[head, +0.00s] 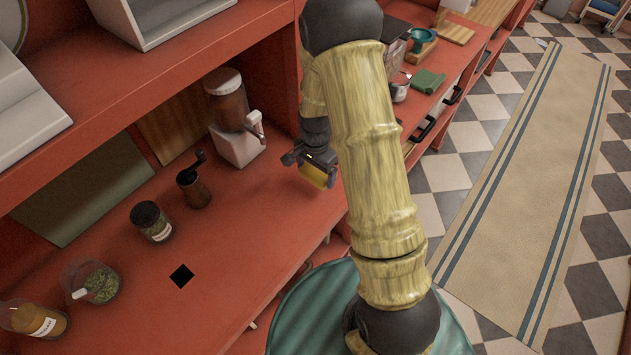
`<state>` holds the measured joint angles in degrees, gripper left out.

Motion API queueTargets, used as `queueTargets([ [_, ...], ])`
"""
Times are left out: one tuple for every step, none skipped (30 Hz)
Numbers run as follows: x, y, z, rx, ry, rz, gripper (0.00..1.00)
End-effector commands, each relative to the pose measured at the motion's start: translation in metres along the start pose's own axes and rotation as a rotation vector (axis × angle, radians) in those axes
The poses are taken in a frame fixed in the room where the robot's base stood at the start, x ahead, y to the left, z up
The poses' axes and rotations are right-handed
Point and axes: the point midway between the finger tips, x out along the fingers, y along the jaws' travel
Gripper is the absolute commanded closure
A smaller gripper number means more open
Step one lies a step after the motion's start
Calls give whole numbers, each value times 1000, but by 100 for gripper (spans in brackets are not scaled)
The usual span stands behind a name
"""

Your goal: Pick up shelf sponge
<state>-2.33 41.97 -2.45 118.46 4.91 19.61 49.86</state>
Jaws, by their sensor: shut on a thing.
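The sponge (313,176) is a small yellow block in the head view, near the middle, partly hidden by my gripper and arm. My gripper (310,166) is shut on the sponge. It is over the right part of the red shelf (250,225). I cannot tell whether the sponge touches the shelf surface or is a little above it.
A white dispenser with a brown container (230,115) stands just left of my gripper. A dark grinder (193,185), a lidded jar (151,221), a glass of green bits (98,284) and an amber jar (35,318) stand farther left. A green cloth (428,81) lies beyond my arm.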

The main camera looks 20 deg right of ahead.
Motion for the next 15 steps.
queueTargets([
  [-6, 0, 0, 0, 2, -3, 40],
  [-11, 0, 0, 0, 3, -4, 40],
  [-16, 0, 0, 0, 2, -2, 40],
  [-20, 0, -1, 0, 3, -3, 40],
  [-23, 0, 0, 0, 2, -2, 40],
  [-26, 0, 0, 0, 1, -1, 40],
  [-29, 0, 0, 0, 1, -1, 40],
  [-30, 0, 0, 0, 1, -1, 40],
  [-32, 0, 0, 0, 1, -1, 40],
  [-33, 0, 0, 1, 0, 0, 40],
  [-33, 0, 0, 1, 0, 0, 40],
  [-33, 0, 0, 1, -1, 1, 40],
  [-33, 0, 0, 1, -1, 1, 40],
  [-33, 0, 0, 1, -1, 1, 40],
  [-33, 0, 0, 1, -1, 1, 40],
])
